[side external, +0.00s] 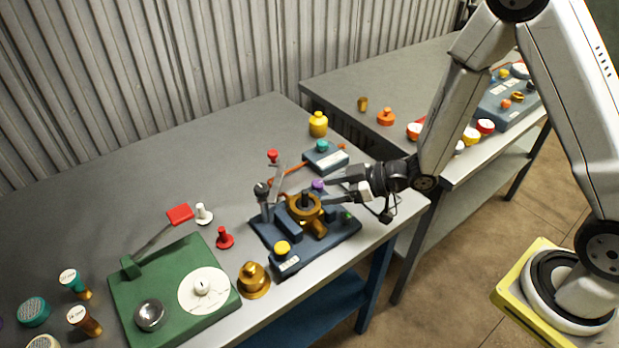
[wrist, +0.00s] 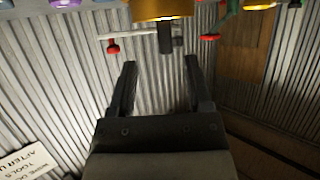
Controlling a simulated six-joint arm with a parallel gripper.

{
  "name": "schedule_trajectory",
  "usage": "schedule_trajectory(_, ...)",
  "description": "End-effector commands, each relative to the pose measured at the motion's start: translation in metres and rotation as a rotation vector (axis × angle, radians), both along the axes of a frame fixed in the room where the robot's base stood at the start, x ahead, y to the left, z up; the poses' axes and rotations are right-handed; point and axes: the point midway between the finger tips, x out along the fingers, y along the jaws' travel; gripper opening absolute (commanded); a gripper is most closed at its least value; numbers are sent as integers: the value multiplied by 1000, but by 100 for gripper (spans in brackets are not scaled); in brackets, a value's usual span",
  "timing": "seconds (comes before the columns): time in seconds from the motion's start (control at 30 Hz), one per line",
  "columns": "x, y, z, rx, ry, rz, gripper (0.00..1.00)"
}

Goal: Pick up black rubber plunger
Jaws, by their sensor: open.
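The black rubber plunger (side external: 305,198) stands in the middle of a brass ring (side external: 289,211) on a dark blue base (side external: 344,236) in the side view. In the wrist view, a short black piece (wrist: 165,40), apparently the plunger, shows against the brass part (wrist: 160,9) at the top. My gripper (side external: 327,192) is just right of the ring, its fingers pointing left towards it. In the wrist view my gripper (wrist: 160,64) is open and empty, with the black piece beyond the gap between its fingertips. The plunger's lower part is hidden by the ring.
A grey lever (side external: 276,178) stands close left of the ring. A purple knob (side external: 318,185) is just behind it, near my fingers. A yellow knob (side external: 282,248) is in front. A green base (side external: 175,290) and a brass bell-shaped piece (side external: 254,280) stand left. The table's back left is clear.

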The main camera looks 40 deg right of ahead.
Motion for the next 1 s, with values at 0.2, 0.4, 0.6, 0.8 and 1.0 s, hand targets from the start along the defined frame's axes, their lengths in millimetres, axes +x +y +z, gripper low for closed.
schedule_trajectory(0.2, -2, 5, 0, 29, -14, 24, 64)
schedule_trajectory(0.4, 3, 9, -3, 28, -12, 24, 64)
schedule_trajectory(0.6, 13, 20, -9, 27, -12, 23, 64)
schedule_trajectory(0.8, 16, 22, -10, 26, -12, 22, 64)
schedule_trajectory(1.0, 21, 28, -13, 27, -13, 23, 64)
